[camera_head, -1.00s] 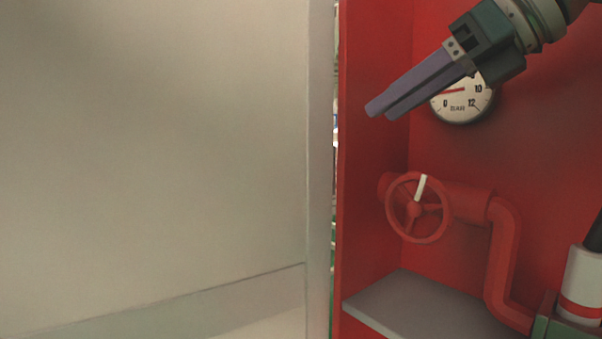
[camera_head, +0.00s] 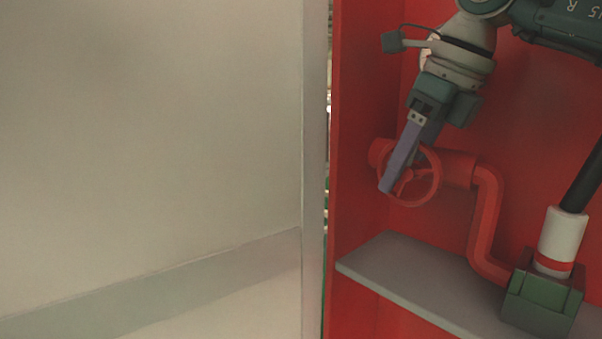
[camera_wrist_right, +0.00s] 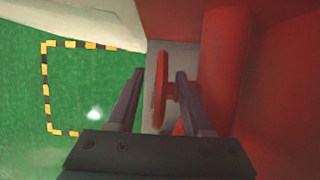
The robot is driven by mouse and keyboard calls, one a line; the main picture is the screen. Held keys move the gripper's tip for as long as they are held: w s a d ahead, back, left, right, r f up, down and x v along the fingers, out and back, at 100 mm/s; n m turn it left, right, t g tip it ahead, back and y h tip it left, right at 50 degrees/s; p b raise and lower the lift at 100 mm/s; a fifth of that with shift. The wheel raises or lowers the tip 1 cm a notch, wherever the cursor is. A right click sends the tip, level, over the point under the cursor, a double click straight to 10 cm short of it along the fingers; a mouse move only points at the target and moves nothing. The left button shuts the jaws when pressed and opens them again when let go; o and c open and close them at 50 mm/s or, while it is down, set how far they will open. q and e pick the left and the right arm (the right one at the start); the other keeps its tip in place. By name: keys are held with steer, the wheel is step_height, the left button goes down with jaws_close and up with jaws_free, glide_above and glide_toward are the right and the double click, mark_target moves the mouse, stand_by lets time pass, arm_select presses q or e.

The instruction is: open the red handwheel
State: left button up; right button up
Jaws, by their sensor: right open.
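The red handwheel (camera_head: 432,187) sits on a red pipe inside the red cabinet in the head view. My right gripper (camera_head: 393,183) points down at the wheel and covers its left part. In the right wrist view the handwheel (camera_wrist_right: 161,92) shows nearly edge-on between the two open fingers of my right gripper (camera_wrist_right: 160,78). The fingers are apart from each other, with a gap on the wheel's left. I cannot tell whether the right finger touches the wheel. The white mark on the wheel is hidden now. My left gripper is not in view.
The red pipe (camera_head: 484,215) bends down beside the wheel. A grey shelf (camera_head: 400,262) lies below it. A green block (camera_head: 540,305) with a white and red cylinder (camera_head: 562,238) stands at the right. A pale panel (camera_head: 150,140) fills the left.

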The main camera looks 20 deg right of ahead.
steer(key=shift+w+a+f, duration=0.15)
steer(key=shift+w+f, duration=0.1)
steer(key=shift+f, duration=0.3)
jaws_close()
